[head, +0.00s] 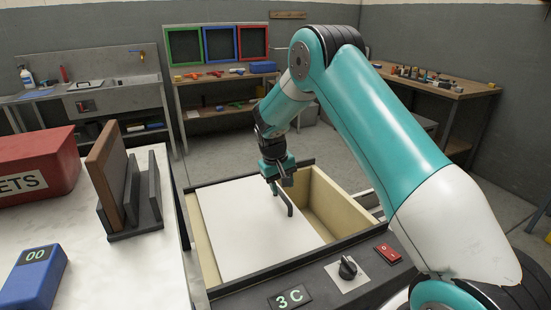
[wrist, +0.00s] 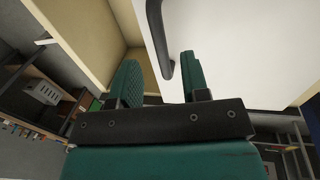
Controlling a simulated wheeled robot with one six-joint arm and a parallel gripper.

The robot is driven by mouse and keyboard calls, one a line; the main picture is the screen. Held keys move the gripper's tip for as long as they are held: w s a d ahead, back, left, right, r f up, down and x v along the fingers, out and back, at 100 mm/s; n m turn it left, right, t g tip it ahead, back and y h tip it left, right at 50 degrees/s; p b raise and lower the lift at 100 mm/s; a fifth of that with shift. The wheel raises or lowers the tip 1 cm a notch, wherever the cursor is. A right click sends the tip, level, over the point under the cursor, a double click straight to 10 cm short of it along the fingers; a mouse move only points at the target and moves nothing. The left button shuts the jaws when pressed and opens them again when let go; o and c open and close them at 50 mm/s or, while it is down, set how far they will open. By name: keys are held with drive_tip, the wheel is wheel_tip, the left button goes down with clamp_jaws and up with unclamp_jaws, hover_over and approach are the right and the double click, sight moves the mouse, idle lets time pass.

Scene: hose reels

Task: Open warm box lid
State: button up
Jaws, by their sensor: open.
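The warm box (head: 315,258) has a cream inside and a dark frame, with a "3 C" display on its front. Its flat white lid (head: 245,228) covers the left and middle part, leaving an open gap on the right. A dark bar handle (head: 290,203) stands near the lid's right edge; it also shows in the wrist view (wrist: 155,25). My gripper (head: 280,184) is open at the handle's far end. In the wrist view the handle's end appears between my two fingers (wrist: 160,75), closer to the right one. I cannot tell whether they touch.
A white table (head: 90,270) at left holds a red box (head: 35,165), a dark rack (head: 145,200) with a brown board, and a blue device (head: 35,280). The box front has a black knob (head: 348,268) and red switch (head: 388,253). Floor behind is clear.

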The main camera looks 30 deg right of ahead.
wheel_tip(320, 180, up, 13)
drive_tip(key=a, duration=0.2)
drive_tip(key=shift+w+a+b, duration=0.15)
drive_tip(key=shift+a+b, duration=0.15)
drive_tip(key=shift+b, duration=0.1)
drive_tip(key=s+a+r+n+t+y, duration=0.1)
drive_tip(key=s+a+r+n+y, duration=0.35)
drive_tip(key=s+a, duration=0.95)
drive_tip(key=s+a+r+n+y, duration=0.1)
drive_tip(key=s+a+n, duration=0.1)
drive_tip(key=s, duration=0.8)
drive_tip(key=s+a+r+n+y, duration=0.1)
drive_tip(key=s+a, duration=0.4)
drive_tip(key=s, duration=0.6)
drive_tip(key=shift+n+g, duration=0.4)
drive_tip(key=shift+n, duration=0.05)
